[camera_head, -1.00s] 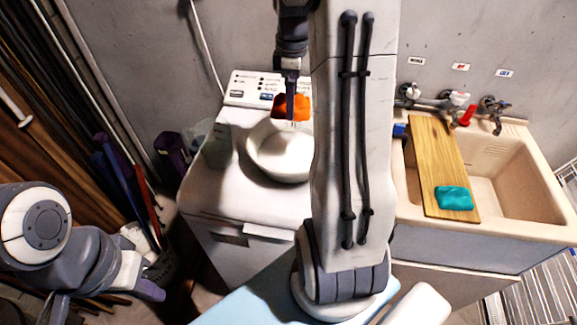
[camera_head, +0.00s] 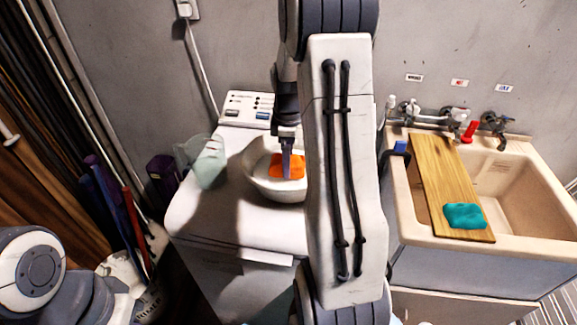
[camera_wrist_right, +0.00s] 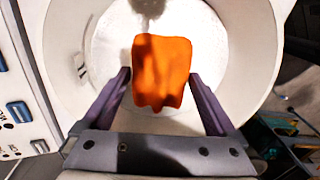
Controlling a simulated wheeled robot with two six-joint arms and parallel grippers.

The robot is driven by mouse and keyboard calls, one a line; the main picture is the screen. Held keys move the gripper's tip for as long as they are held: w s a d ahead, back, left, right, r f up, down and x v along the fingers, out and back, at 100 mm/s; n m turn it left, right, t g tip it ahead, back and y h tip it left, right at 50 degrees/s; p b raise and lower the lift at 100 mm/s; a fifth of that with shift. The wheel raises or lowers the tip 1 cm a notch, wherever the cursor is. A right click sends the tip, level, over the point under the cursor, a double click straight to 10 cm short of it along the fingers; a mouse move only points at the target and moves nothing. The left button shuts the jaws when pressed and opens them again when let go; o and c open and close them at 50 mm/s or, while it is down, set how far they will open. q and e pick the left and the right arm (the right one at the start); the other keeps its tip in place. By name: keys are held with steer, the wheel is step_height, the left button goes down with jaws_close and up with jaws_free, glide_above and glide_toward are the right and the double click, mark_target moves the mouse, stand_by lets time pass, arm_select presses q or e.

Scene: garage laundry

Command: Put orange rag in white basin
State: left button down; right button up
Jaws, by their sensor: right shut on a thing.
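The white basin (camera_head: 262,189) stands on top of the white washing machine, partly hidden behind my right arm. The orange rag (camera_head: 291,160) is inside the basin's outline. My right gripper (camera_head: 287,176) points down over the basin and is shut on the rag. In the right wrist view, the rag (camera_wrist_right: 162,70) lies between the two fingers (camera_wrist_right: 160,76), with the white basin (camera_wrist_right: 246,40) around and below it. I cannot tell whether the rag touches the basin floor. My left arm shows at the lower left, but its gripper is out of view.
A pale translucent jug (camera_head: 208,162) stands left of the basin on the washing machine (camera_head: 205,215). At the right, a sink (camera_head: 515,200) bears a wooden board (camera_head: 447,170) with a teal cloth (camera_head: 464,216). A bucket with poles stands at the left.

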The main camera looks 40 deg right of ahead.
steer(key=shift+f, duration=1.45)
steer(key=shift+f, duration=0.2)
steer(key=o, duration=1)
step_height(320, 180, up, 12)
steer(key=shift+r, duration=0.25)
